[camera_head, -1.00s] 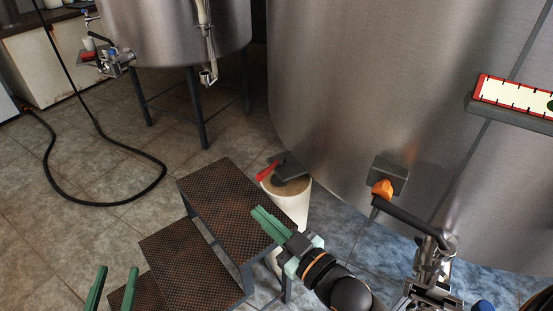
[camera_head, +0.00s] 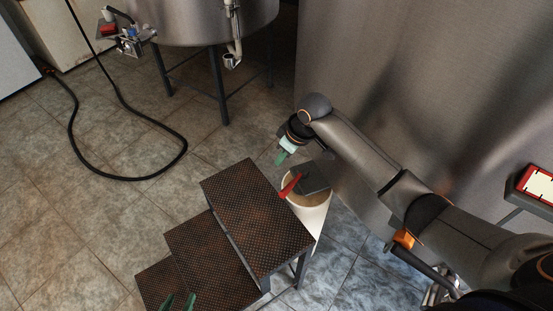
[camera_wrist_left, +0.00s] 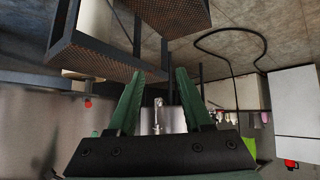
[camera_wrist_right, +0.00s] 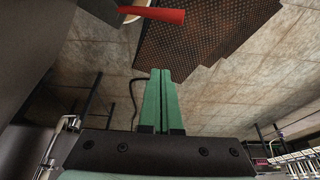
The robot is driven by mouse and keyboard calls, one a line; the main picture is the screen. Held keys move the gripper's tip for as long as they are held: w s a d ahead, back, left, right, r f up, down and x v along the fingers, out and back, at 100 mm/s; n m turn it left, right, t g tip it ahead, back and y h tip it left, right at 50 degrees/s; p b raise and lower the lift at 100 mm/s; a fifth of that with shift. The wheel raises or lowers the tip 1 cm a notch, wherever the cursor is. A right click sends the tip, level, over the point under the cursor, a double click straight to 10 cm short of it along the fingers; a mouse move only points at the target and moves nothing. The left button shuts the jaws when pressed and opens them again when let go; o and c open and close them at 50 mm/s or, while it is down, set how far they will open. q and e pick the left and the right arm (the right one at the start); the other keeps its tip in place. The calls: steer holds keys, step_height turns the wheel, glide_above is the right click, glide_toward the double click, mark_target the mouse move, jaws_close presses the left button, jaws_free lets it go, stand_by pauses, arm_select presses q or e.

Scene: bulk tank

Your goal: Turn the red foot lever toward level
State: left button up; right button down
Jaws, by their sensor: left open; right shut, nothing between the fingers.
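The red foot lever (camera_head: 290,185) sticks out beside a dark grey plate above a round white pedestal (camera_head: 308,212), behind the top step. In the head view it slants, its lower end to the left. It also shows in the right wrist view (camera_wrist_right: 155,14), at the top. My right gripper (camera_head: 281,158) is shut and empty, a little above and behind the lever, apart from it. Its closed fingers also show in the right wrist view (camera_wrist_right: 160,100). My left gripper (camera_head: 178,303) is open and empty at the bottom edge, low by the steps; its spread fingers show in the left wrist view (camera_wrist_left: 155,100).
Rusty metal steps (camera_head: 258,215) stand left of the pedestal. A large steel tank (camera_head: 400,70) fills the right, with an orange-handled valve (camera_head: 404,239) low on it. A smaller tank (camera_head: 190,20) on legs stands behind. A black hose (camera_head: 120,178) lies on the tiled floor at left.

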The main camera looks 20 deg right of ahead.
mark_target(290, 187)
arm_select(q)
steer(key=shift+w+d+f+b, duration=0.25)
steer(key=shift+d+f+b, duration=0.15)
steer(key=shift+b, duration=0.45)
arm_select(e)
step_height(290, 187, down, 10)
steer(key=shift+s+d, duration=0.2)
arm_select(q)
steer(key=shift+a+f, duration=0.1)
